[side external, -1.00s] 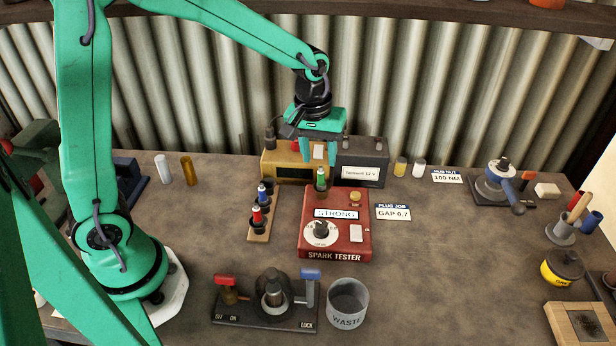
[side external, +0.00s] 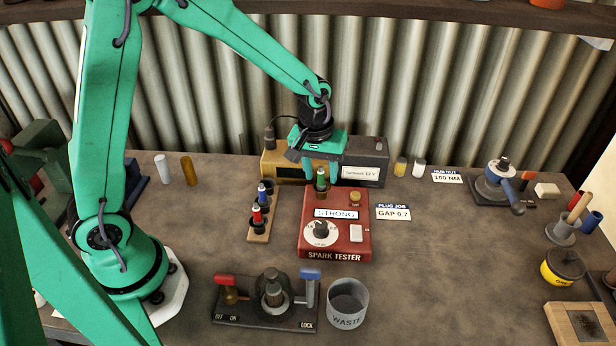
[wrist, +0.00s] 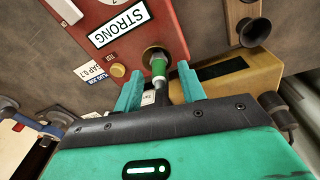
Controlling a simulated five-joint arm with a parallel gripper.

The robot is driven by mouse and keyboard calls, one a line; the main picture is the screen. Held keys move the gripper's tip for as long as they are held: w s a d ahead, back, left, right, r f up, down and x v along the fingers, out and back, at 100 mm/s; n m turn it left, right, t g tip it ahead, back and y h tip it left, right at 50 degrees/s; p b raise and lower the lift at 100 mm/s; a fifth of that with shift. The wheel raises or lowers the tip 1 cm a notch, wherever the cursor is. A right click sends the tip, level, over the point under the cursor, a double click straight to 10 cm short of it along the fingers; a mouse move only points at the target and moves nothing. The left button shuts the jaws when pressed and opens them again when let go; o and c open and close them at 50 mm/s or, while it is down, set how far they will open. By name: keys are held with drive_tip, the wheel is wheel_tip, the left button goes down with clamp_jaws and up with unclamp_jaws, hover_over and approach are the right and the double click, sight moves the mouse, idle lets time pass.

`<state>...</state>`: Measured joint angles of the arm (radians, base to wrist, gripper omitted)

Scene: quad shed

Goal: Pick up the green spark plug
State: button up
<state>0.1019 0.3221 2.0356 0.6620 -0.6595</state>
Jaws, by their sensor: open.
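The green spark plug (side external: 321,178) stands upright in a socket at the back of the red spark tester (side external: 352,250), whose display reads STRONG. My gripper (side external: 321,183) is open, pointing down at the plug, with a finger on either side of its upper part. In the wrist view the green plug (wrist: 158,68) shows between the two teal fingertips (wrist: 158,75), with its green band just beyond them. Whether either finger touches it I cannot tell.
A wooden rack (side external: 260,228) with a red and a blue plug stands left of the tester. A battery box (side external: 362,172) stands close behind. A lever fixture (side external: 266,312) and waste cup (side external: 346,302) are in front. The bench right of the tester is mostly clear.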

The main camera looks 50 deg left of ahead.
idle(0.3)
clamp_jaws()
drive_tip(key=shift+r, duration=0.85)
wheel_tip(320, 180, up, 2)
drive_tip(key=shift+r, duration=0.15)
drive_tip(key=s+d+r, duration=0.7)
drive_tip(key=d, duration=0.2)
drive_tip(key=shift+d, duration=0.2)
drive_tip(key=shift+a, duration=0.15)
